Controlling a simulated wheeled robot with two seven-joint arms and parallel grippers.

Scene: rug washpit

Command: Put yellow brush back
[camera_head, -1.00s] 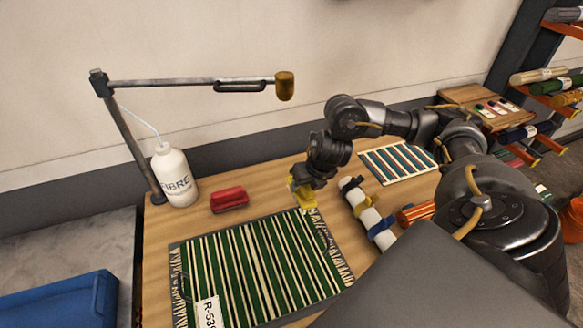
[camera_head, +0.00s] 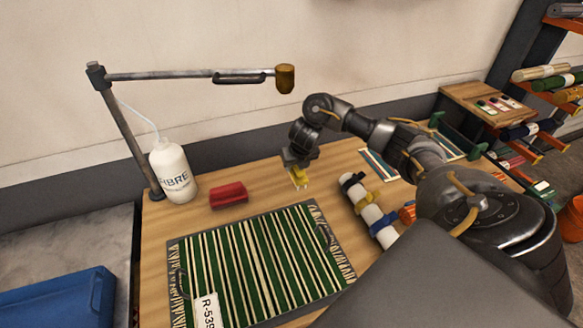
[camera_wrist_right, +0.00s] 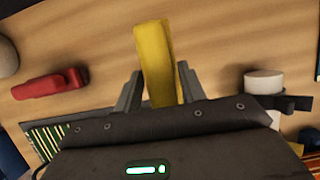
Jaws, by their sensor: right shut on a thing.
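The yellow brush (camera_head: 299,178) is held in my right gripper (camera_head: 297,167), above the wooden table behind the green striped rug. In the right wrist view the brush (camera_wrist_right: 155,62) stands between the two grey fingers (camera_wrist_right: 158,88), which are shut on it. Pale bristles show at its lower end in the head view. I cannot tell whether it touches the table. A red brush-like block (camera_head: 228,195) lies on the table to the left, and it also shows in the right wrist view (camera_wrist_right: 50,84). My left gripper is not in view.
A white bottle (camera_head: 174,174) and a lamp-like arm (camera_head: 190,75) stand at the back left. A white roll with straps (camera_head: 369,211) lies right of the rug. Bare table (camera_head: 255,180) lies between red block and brush.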

